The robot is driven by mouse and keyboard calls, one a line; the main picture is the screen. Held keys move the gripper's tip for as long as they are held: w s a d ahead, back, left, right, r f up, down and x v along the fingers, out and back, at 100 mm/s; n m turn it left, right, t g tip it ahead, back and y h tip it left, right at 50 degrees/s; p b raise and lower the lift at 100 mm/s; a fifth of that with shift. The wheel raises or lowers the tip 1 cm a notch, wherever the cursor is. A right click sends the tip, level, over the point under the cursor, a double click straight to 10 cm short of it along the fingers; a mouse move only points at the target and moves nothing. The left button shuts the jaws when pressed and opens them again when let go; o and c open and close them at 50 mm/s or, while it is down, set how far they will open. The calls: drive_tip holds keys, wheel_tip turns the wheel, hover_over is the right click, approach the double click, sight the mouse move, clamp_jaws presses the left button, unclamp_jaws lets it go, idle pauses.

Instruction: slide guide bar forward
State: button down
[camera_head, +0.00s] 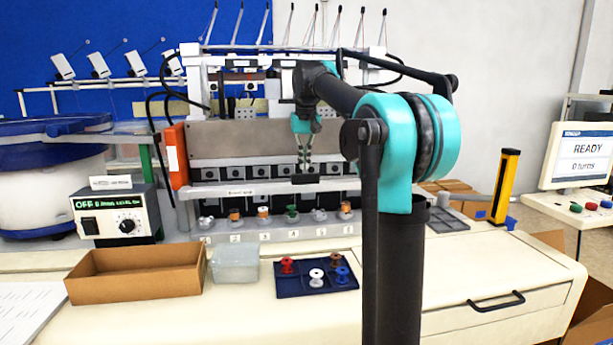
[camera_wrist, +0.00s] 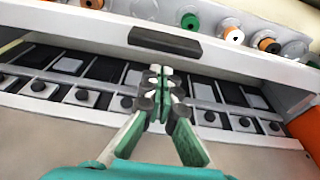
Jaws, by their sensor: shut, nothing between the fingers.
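The guide bar (camera_head: 225,188) is a long pale grey bar across the front of the machine, with a dark block-shaped handle (camera_head: 305,179) near its middle. In the wrist view the bar (camera_wrist: 90,28) runs across the upper part, and its dark handle (camera_wrist: 165,41) sits just beyond my fingertips. My gripper (camera_head: 304,168) points down behind the handle, on the machine side. In the wrist view my gripper (camera_wrist: 161,78) is shut and empty, its tips together over the row of slots. A small gap seems to show between tips and handle; contact is unclear.
Several spools (camera_head: 264,211) stand in a row in front of the bar. A cardboard box (camera_head: 135,283), a clear bin (camera_head: 235,272) and a dark blue spool tray (camera_head: 317,292) are on the bench. An orange housing (camera_head: 177,160) is at the machine's left.

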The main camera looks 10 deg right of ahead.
drive_tip(key=shift+r, duration=2.3)
